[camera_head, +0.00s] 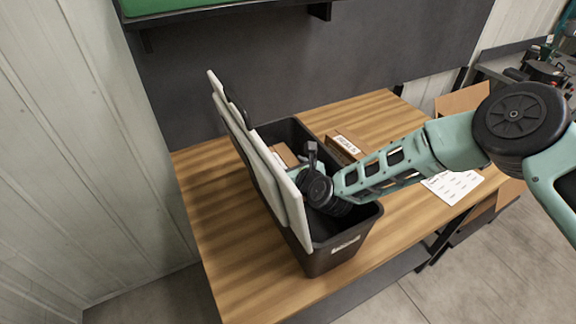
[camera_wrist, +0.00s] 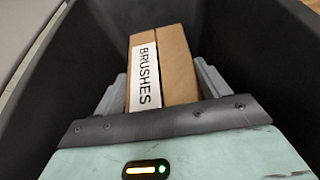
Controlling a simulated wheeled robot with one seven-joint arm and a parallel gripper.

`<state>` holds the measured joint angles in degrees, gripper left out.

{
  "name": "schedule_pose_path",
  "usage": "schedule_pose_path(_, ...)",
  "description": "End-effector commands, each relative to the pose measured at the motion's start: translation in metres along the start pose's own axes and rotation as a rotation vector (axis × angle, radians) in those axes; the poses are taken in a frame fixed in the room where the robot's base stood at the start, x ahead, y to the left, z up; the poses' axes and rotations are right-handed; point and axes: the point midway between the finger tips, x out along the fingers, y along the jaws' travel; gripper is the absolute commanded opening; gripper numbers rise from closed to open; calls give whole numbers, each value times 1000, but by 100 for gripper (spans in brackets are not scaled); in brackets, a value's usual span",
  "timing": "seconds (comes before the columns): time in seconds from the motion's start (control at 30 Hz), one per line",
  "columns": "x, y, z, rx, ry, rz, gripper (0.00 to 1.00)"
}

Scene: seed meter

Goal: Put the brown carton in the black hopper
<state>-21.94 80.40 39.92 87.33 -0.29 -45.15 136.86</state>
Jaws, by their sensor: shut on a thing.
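The black hopper (camera_head: 330,258) is an open bin standing on the wooden table, with light panels leaning along its left side. My gripper (camera_wrist: 160,85) reaches down inside the hopper; its walls rise on both sides in the wrist view. The gripper is shut on a brown carton (camera_wrist: 178,55) with a white label reading "BRUSHES". Part of this carton (camera_head: 285,155) also shows inside the hopper in the head view. The carton's lower end is hidden, so I cannot tell whether it touches the hopper floor.
A small labelled box (camera_head: 345,147) sits on the wooden table (camera_head: 235,240) just right of the hopper. A white printed sheet (camera_head: 452,185) lies farther right, near an open cardboard box (camera_head: 462,99). A dark shelf (camera_head: 230,12) hangs above. The table's front left is clear.

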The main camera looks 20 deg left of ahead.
Motion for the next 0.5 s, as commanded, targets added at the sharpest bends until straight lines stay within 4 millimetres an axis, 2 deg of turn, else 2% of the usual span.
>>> schedule_pose_path(0.5,4,0,-8,1,-3,0,15)
